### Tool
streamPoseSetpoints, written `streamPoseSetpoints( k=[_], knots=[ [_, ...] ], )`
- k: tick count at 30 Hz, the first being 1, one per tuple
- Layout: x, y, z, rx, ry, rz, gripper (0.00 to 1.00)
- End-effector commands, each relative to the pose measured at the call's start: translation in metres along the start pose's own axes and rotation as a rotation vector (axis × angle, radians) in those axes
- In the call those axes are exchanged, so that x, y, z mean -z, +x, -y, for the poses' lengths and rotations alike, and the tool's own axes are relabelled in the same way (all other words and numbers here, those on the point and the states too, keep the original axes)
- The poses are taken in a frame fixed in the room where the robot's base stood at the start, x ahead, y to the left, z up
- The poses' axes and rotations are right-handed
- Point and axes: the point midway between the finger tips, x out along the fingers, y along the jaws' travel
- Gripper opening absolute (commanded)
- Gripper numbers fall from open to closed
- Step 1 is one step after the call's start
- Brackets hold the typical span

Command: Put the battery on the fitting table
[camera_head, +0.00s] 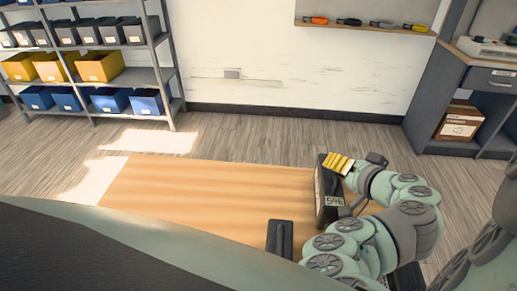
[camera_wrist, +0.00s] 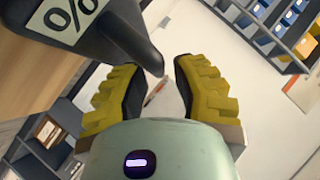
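A dark battery (camera_head: 328,197) with a light label stands upright at the right end of a wooden table (camera_head: 200,190), probably the fitting table. In the wrist view the battery (camera_wrist: 98,42) fills the upper left, with a "%" mark on its label. Its dark upper part reaches toward the gap between my fingertips. My gripper (camera_head: 342,163) has yellow fingers and is beside the battery's top. I cannot tell whether a finger touches the battery.
A dark block with a raised bar (camera_head: 280,238) sits at the table's near edge. The table's left and middle are clear. Shelves with bins (camera_head: 95,75) stand at the back left. A grey workbench (camera_head: 470,85) with a box below is at the right.

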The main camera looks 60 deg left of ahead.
Motion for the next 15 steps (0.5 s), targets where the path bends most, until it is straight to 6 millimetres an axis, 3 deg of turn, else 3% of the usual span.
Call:
streamPoseSetpoints(
  k=[10, 15],
  knots=[
    [0.0, -0.001, 0.0, 0.0, 0.0, 0.0, 0.34],
    [0.0, -0.011, -0.001, 0.0, 0.0, -0.001, 0.34]
  ],
)
